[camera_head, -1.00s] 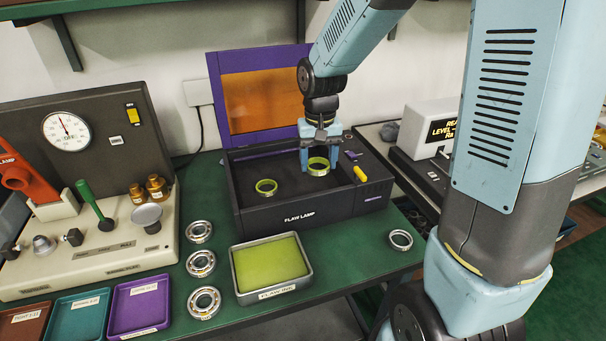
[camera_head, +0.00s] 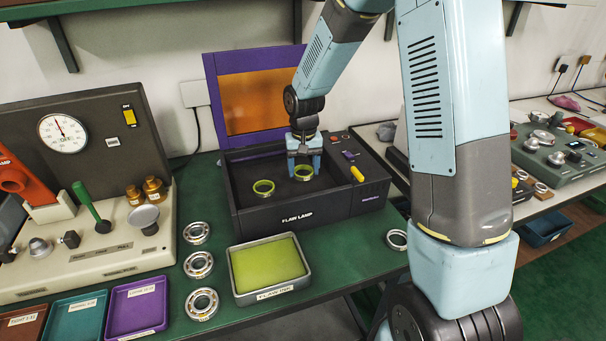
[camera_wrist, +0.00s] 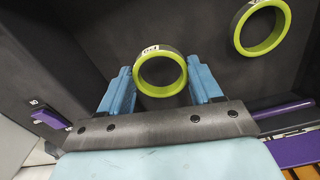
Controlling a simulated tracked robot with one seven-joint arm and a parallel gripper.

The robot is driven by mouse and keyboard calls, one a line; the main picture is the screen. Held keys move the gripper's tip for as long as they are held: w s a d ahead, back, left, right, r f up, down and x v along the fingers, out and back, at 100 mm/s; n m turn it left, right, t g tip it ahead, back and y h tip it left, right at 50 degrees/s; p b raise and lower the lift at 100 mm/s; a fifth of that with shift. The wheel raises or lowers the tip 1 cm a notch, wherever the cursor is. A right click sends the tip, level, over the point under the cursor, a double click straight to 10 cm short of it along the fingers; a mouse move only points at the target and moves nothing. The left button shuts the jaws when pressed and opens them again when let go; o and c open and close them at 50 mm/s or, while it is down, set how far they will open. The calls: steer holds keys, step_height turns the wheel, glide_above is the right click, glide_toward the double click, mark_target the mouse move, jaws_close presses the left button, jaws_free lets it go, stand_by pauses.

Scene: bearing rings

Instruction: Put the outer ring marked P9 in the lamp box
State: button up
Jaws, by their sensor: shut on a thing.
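The lamp box (camera_head: 298,215), black and lettered FLAW LAMP, stands open on the bench. My gripper (camera_head: 304,170) is inside it, over the right part of its floor. It is shut on a ring with a yellow-green coating (camera_head: 303,178), which also shows between the blue fingers in the wrist view (camera_wrist: 160,92). That ring has a small white tag on its side; its marking looks upside down and is hard to read. I cannot tell whether the ring touches the floor. A second yellow-green ring (camera_head: 263,188) lies to its left in the box, and at upper right in the wrist view (camera_wrist: 277,38).
The box's purple lid with an orange window (camera_head: 252,100) stands raised behind. A tray of yellow-green liquid (camera_head: 311,289) is in front. Several bearings (camera_head: 202,304) stand left of it; a bare ring (camera_head: 397,240) lies at right. A gauge machine (camera_head: 100,255) fills the left.

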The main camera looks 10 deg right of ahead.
mark_target(304, 171)
steer(key=shift+f, duration=1.15)
steer(key=shift+f, duration=0.1)
steer(key=o, duration=1.1)
step_height(304, 171, up, 12)
steer(key=s+d+r+t, duration=0.3)
steer(key=s+d+r, duration=0.5)
steer(key=s+r, duration=0.5)
steer(key=s+d+r+t, duration=0.1)
steer(key=s+d+r, duration=0.1)
steer(key=s, duration=0.5)
steer(key=s+d+r+t, duration=0.1)
steer(key=s+d, duration=0.2)
steer(key=s, duration=0.4)
steer(key=shift+s+r+t, duration=0.3)
steer(key=shift+r, duration=0.1)
